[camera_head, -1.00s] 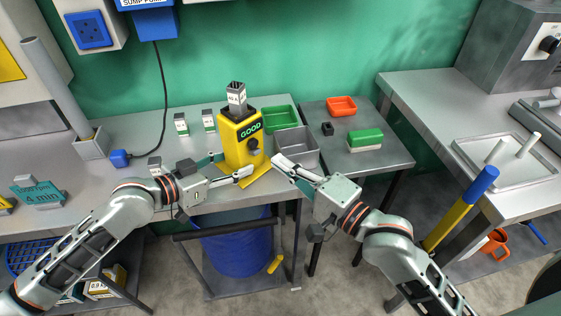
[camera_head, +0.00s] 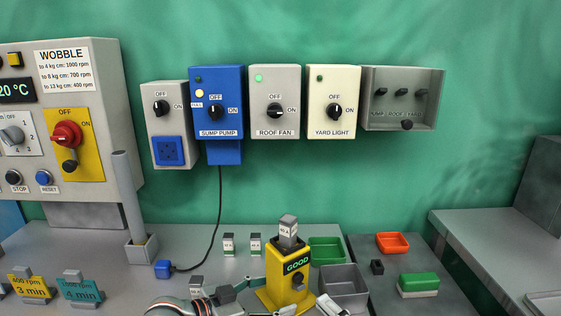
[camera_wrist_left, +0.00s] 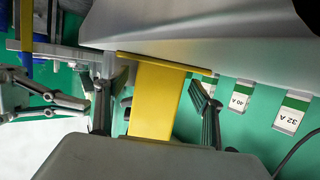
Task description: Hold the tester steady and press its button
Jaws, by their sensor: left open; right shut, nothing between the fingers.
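In the left wrist view the tester's yellow body (camera_wrist_left: 157,98) is between the left gripper's fingers (camera_wrist_left: 153,108), with gaps visible. My right gripper (camera_head: 328,304) is shut and empty, at the tester's front right; it also shows in the left wrist view (camera_wrist_left: 60,105).
Two fuses (camera_head: 242,244) stand behind the tester. Green (camera_head: 326,250) and grey bins (camera_head: 344,281) are at its right. Teal (camera_head: 80,286) and yellow tags (camera_head: 29,284) lie left. Wall switch boxes (camera_head: 274,100) hang above; a cable runs down to a blue plug (camera_head: 163,268).

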